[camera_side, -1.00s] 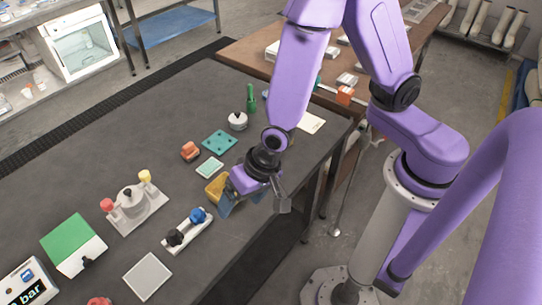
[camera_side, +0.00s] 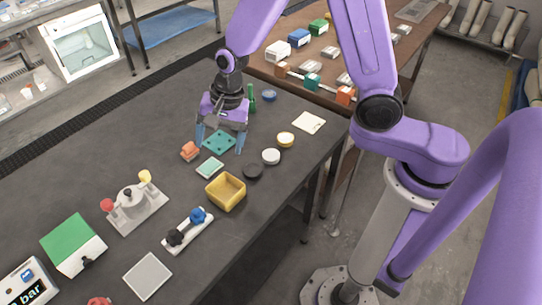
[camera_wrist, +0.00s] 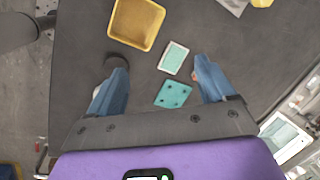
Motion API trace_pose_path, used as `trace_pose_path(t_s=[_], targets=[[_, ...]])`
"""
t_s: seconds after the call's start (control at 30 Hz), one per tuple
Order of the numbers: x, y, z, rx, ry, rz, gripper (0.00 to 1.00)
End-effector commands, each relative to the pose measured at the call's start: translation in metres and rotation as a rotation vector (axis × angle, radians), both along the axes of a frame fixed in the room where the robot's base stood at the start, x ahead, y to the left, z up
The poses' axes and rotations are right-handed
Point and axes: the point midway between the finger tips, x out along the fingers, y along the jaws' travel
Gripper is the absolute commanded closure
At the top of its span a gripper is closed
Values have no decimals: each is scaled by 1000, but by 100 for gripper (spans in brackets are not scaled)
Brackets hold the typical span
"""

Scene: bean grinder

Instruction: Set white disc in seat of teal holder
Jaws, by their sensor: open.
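I cannot tell whether this plate is the teal holder. My gripper (camera_side: 220,140) points down above the plate, open and empty, its fingers spread to either side.
A pale-rimmed teal rectangle (camera_side: 209,168), a yellow bin (camera_side: 226,192) and an orange block (camera_side: 190,151) lie nearby. A green upright item (camera_side: 252,98) stands behind my gripper. A white fixture (camera_side: 136,204) stands left. The bench's right edge lies beyond the discs.

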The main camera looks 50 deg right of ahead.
Motion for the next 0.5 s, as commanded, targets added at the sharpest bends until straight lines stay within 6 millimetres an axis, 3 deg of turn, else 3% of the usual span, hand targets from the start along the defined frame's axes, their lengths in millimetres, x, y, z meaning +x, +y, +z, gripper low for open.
trace_pose_path(t_s=[0.23,0.5], targets=[[5,-39,16,-27,56,-178,17],[-6,-87,34,-76,121,-381,17]])
